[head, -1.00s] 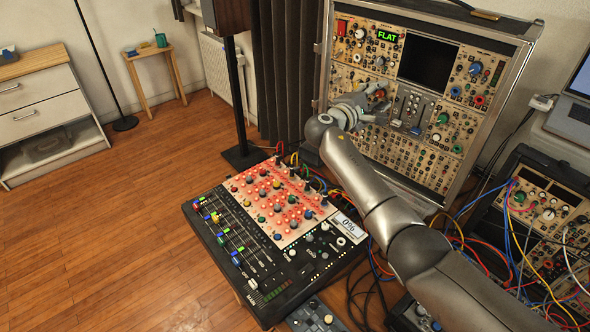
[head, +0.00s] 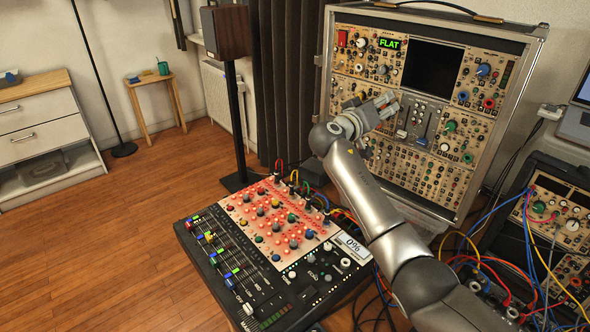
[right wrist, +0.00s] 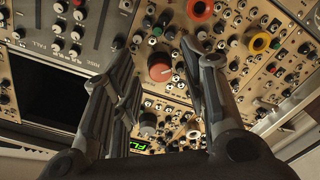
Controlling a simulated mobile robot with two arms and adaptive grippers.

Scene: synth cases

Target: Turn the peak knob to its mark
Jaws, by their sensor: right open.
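The tall synth case (head: 327,90) stands at the back, packed with beige modules. A dark knob (right wrist: 148,121) is nearer the display. I cannot read a peak label or mark. My left gripper is out of view.
Another synth case (head: 560,205) with loose cables is at the right. A speaker (head: 226,30) stands left of the tall case.

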